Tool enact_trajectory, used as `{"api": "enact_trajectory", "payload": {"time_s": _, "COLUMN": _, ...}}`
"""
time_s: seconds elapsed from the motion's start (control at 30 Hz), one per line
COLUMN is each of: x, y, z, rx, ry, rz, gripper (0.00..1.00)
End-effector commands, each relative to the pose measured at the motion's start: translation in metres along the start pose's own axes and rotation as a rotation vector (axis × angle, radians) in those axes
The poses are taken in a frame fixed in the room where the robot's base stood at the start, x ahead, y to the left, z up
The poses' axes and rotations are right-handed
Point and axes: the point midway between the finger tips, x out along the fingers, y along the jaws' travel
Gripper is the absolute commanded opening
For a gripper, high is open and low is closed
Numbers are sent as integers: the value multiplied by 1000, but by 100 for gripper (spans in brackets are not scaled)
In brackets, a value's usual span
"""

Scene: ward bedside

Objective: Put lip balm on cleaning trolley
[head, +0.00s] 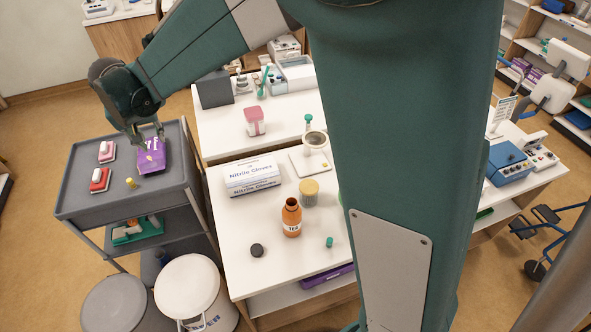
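The cleaning trolley (85,195) is a grey, multi-shelf cart at the left. A small yellow cylinder (131,183) stands on its top shelf near the front edge. A small green cylinder (329,242) is on the white table. Either could be the lip balm; I cannot tell which. My gripper (146,138) points down over the back of the trolley's top, beside the purple packet. The yellow cylinder is apart from it, nearer the front. The gap between my fingers is too small to read, and I see nothing clearly held.
The white table (240,215) holds a glove box (252,178), an orange bottle (291,218), a tan-lidded jar (309,193) and a dark disc (257,250). Bins (188,285) stand in front.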

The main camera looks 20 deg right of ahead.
Motion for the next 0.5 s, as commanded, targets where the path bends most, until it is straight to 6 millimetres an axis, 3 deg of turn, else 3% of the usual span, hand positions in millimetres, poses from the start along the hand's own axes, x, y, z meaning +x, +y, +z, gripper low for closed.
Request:
{"api": "enact_trajectory", "payload": {"time_s": 0.1, "x": -22, "y": 33, "z": 4, "rx": 5, "ry": 8, "rz": -2, "gripper": 28}}
{"api": "enact_trajectory", "payload": {"time_s": 0.5, "x": -85, "y": 129, "z": 30, "rx": 12, "ry": 34, "rz": -7, "gripper": 28}}
